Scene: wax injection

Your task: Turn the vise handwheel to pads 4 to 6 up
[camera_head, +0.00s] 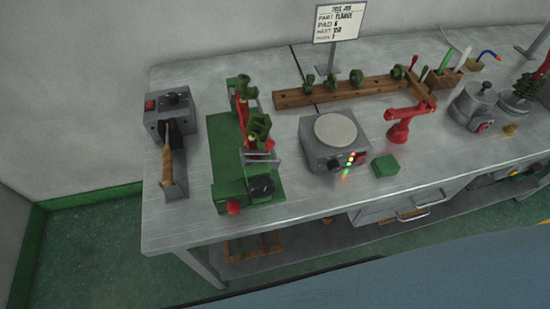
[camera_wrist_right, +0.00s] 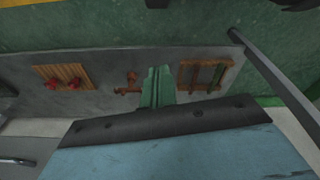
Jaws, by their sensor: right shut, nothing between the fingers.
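The green vise fixture (camera_head: 228,150) stands on the left part of the grey bench in the head view. Red and green parts stand upright along it. A dark round part, seemingly the handwheel (camera_head: 262,187), is at its near end, beside a red knob (camera_head: 233,208). The pads are too small to tell apart, so I cannot tell which face up. Neither gripper shows in the head view, and nothing touches the vise. The right wrist view shows a low grey shelf (camera_wrist_right: 105,115) with wooden and red pieces, not the vise; I make out no fingers there.
A grey box with a wooden-handled tool (camera_head: 167,165) is left of the vise. A round-topped device (camera_head: 335,130) with lights, a red arm-shaped stand (camera_head: 408,122) and a green block (camera_head: 385,166) are to its right. A wooden rail (camera_head: 340,91) and sign (camera_head: 340,22) stand behind.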

